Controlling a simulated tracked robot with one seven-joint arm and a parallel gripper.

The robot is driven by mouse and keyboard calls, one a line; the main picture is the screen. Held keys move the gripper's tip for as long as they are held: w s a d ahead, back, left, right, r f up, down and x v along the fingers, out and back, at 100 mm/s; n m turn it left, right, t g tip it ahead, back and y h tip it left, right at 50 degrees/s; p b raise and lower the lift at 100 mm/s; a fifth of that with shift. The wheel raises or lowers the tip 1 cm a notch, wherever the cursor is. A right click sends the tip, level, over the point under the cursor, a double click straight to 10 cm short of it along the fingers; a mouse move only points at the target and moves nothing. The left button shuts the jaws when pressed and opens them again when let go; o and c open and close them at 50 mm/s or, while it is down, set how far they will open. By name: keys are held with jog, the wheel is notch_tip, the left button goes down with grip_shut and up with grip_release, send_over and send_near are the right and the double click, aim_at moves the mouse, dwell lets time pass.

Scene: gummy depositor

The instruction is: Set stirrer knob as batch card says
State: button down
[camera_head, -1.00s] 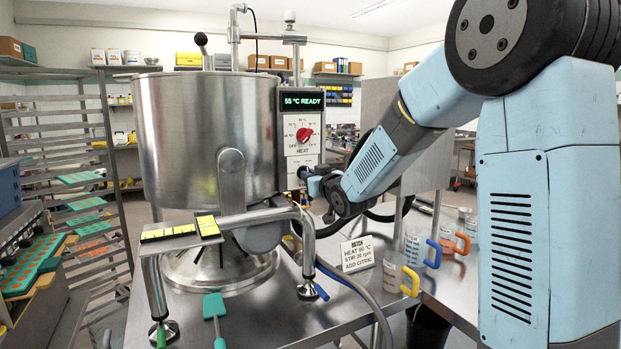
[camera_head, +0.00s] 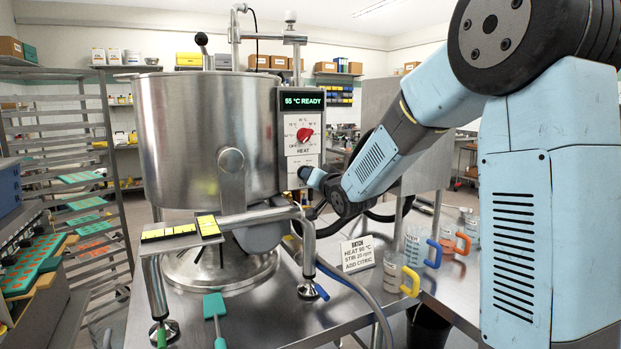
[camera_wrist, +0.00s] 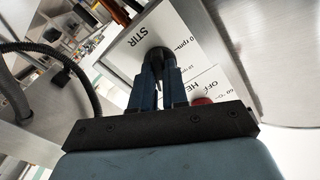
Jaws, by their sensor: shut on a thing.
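The batch card (camera_head: 357,254) stands on the steel table and reads HEAT 90 °C, STIR 20 rpm, ADD CITRIC. The control panel (camera_head: 303,150) on the kettle's right side has a red HEAT knob (camera_head: 304,135). In the wrist view, the dark stirrer knob (camera_wrist: 157,54) sits on the white STIR plate, beside rpm marks. My gripper (camera_wrist: 158,68) is shut on this knob, a finger on each side. The knob's pointer is hidden, so its setting cannot be read. In the head view my gripper (camera_head: 304,173) is at the panel's lower part, largely hidden by my wrist.
The steel kettle (camera_head: 205,130) fills the left middle. Jugs with yellow, blue and orange handles (camera_head: 415,245) stand right of the card. A grey hose (camera_head: 350,285) crosses the table. A green spatula (camera_head: 214,306) lies in front. The display (camera_head: 302,99) reads 55 °C READY.

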jog(key=shift+d+f, duration=0.1)
jog(key=shift+f, duration=0.1)
jog(key=c, duration=1.1)
grip_release()
jog(key=shift+r, duration=0.15)
jog(key=shift+c, duration=0.2)
jog(key=v, duration=1.3)
jog(key=shift+s, duration=0.35)
jog(key=shift+d, duration=0.1)
jog(key=s+d+f+g+h, duration=0.2)
jog(key=s+d+g+h, duration=0.4)
jog(key=s+d, duration=0.4)
jog(key=s+f+g, duration=0.1)
jog(key=s+g, duration=0.1)
jog(key=s, duration=0.7)
jog(key=s+f+n+g, duration=0.1)
jog(key=s+f+g, duration=0.1)
jog(key=s, duration=0.8)
jog(key=shift+d+g+h, duration=0.2)
jog(key=shift+g+h, duration=0.2)
jog(key=shift+g, duration=0.1)
